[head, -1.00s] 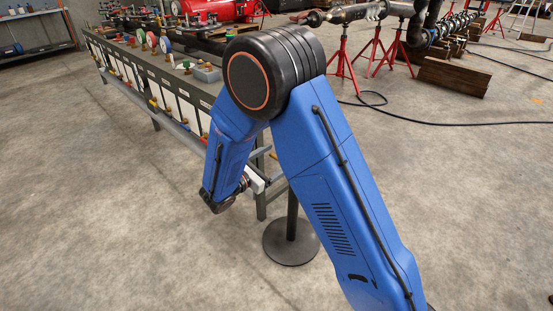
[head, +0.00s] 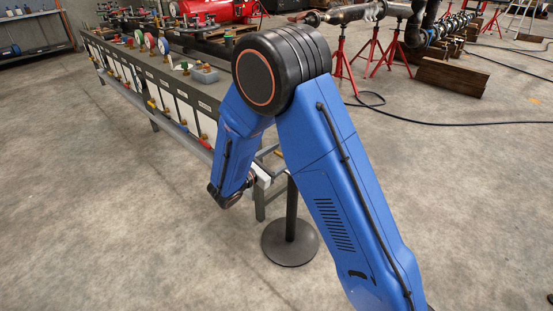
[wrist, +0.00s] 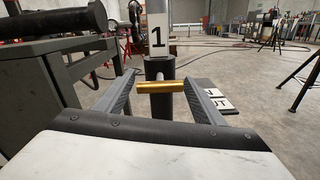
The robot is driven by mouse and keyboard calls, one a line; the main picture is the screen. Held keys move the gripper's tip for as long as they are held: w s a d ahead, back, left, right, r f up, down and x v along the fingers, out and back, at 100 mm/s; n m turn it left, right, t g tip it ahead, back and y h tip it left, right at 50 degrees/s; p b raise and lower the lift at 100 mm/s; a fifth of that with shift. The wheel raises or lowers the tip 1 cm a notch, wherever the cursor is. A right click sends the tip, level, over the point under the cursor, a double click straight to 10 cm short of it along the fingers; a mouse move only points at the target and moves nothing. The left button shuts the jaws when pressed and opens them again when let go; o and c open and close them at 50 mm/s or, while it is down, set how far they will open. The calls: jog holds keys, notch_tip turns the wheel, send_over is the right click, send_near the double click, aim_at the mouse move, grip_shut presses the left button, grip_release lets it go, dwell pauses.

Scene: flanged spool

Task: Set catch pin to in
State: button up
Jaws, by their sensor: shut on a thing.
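A short brass-coloured bar (wrist: 160,87), which looks like the catch pin, lies crosswise between the two fingers of my gripper (wrist: 160,83) in the wrist view. The fingers are shut on its ends. Behind it stands a dark post (wrist: 159,68) with a white plate marked 1 (wrist: 157,36). I cannot tell how far in the pin is set. In the head view my gripper is mostly hidden by my arm, near the end of the bench and above the round black stand base (head: 290,243).
A long bench (head: 165,85) with gauges and valves runs along the left. A dark bench frame (wrist: 75,65) is close on the left in the wrist view. A dark plate with white number labels (wrist: 217,95) is at the right. The floor at front left is open.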

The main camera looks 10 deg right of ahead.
jog(key=shift+w, duration=0.1)
jog(key=o, duration=1.5)
jog(key=shift+d, duration=0.15)
jog(key=shift+c, duration=0.2)
jog(key=v, duration=1.7)
